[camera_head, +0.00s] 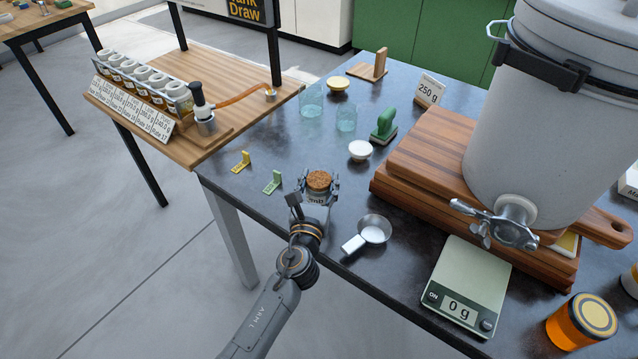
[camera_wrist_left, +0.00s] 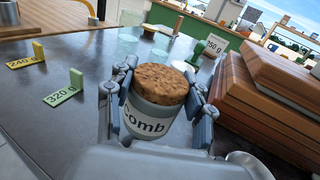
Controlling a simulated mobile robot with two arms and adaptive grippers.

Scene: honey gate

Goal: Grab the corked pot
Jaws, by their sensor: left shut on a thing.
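The corked pot (camera_head: 319,181) stands near the left part of the dark table's front edge. It is a small grey pot with a brown cork lid and a label reading "Comb" in the left wrist view (camera_wrist_left: 151,113). My left gripper (camera_head: 320,188) is shut around the pot, with one finger on each side of it. In the left wrist view the fingers (camera_wrist_left: 160,92) press on both sides just below the cork. The pot looks upright; its base is hidden by the gripper. My right gripper is not in view.
A metal scoop (camera_head: 374,230) lies right of the pot. Yellow (camera_head: 241,162) and green (camera_head: 272,182) tags stand to its left. Wooden boards (camera_head: 425,160) under a large tank (camera_head: 530,120) and a scale (camera_head: 467,285) reading 0 g are further right. Glasses (camera_head: 311,100) stand behind.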

